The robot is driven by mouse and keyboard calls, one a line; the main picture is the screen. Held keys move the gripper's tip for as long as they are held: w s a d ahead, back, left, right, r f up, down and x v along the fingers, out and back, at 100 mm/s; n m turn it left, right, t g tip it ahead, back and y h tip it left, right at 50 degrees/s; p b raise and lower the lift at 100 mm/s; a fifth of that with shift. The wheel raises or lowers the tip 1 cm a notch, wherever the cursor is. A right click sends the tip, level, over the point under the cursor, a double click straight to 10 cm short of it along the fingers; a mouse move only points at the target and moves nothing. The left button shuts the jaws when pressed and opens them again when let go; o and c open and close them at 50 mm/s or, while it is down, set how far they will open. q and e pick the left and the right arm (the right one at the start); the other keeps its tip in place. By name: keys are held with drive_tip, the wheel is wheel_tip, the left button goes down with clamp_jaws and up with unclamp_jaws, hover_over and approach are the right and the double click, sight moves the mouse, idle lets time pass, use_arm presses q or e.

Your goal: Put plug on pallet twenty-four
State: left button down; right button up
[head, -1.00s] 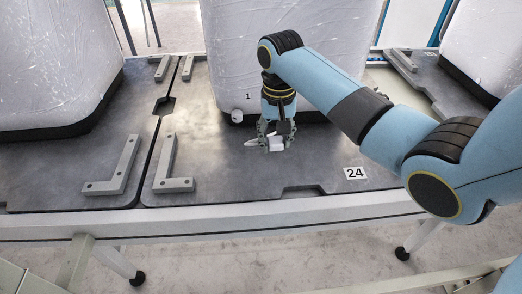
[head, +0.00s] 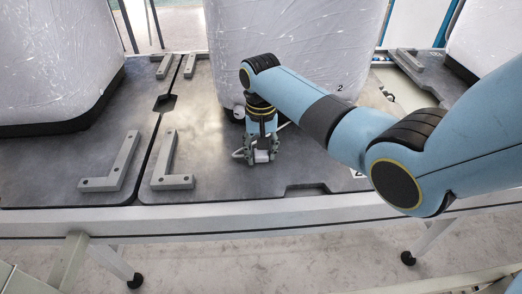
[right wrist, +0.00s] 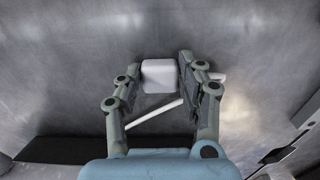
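The plug is a small white block (head: 262,156) low over the dark grey surface in front of the middle wrapped load. In the right wrist view the plug (right wrist: 159,75) sits between the two fingers, which close in on both its sides. My right gripper (head: 262,152) points down and is shut on it. A thin white rod or cord (right wrist: 153,115) crosses behind the fingers; I cannot tell whether it joins the plug. The label 24 (head: 359,174) is mostly hidden behind my right arm. My left gripper is not in view.
The tall white wrapped load (head: 300,40) stands close behind the gripper, with a white round fitting (head: 238,113) low on its front. L-shaped metal brackets (head: 172,170) lie to the left. The platform's front edge (head: 230,222) is near.

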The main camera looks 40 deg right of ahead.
sight(261, 154)
drive_tip(key=o, duration=0.4)
wheel_tip(261, 154, up, 12)
drive_tip(key=p, duration=0.3)
drive_tip(key=shift+r+p, duration=0.15)
drive_tip(key=shift+p, duration=0.25)
